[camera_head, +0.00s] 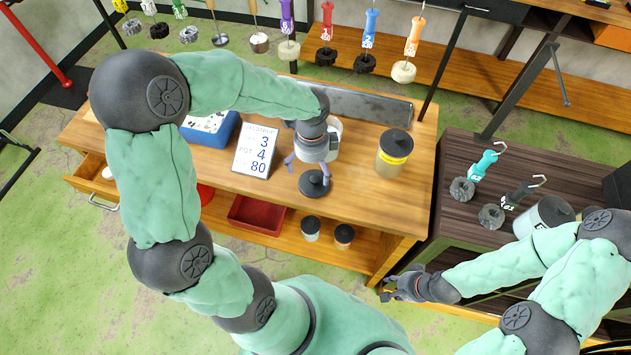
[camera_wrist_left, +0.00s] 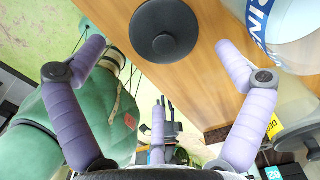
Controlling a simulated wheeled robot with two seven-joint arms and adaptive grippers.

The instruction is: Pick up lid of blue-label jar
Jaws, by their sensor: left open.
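A round black lid with a knob (camera_head: 314,184) lies flat near the front edge of the wooden table. It also shows at the top of the left wrist view (camera_wrist_left: 165,30). My left gripper (camera_head: 308,167) is open and empty above it, with its purple fingers spread to either side.
A yellow-label jar (camera_head: 394,154) with a black lid stands to the right on the table. A number card (camera_head: 255,150) and a blue box (camera_head: 212,130) stand to the left. A red tray (camera_head: 256,215) and small jars (camera_head: 311,227) sit on the lower shelf.

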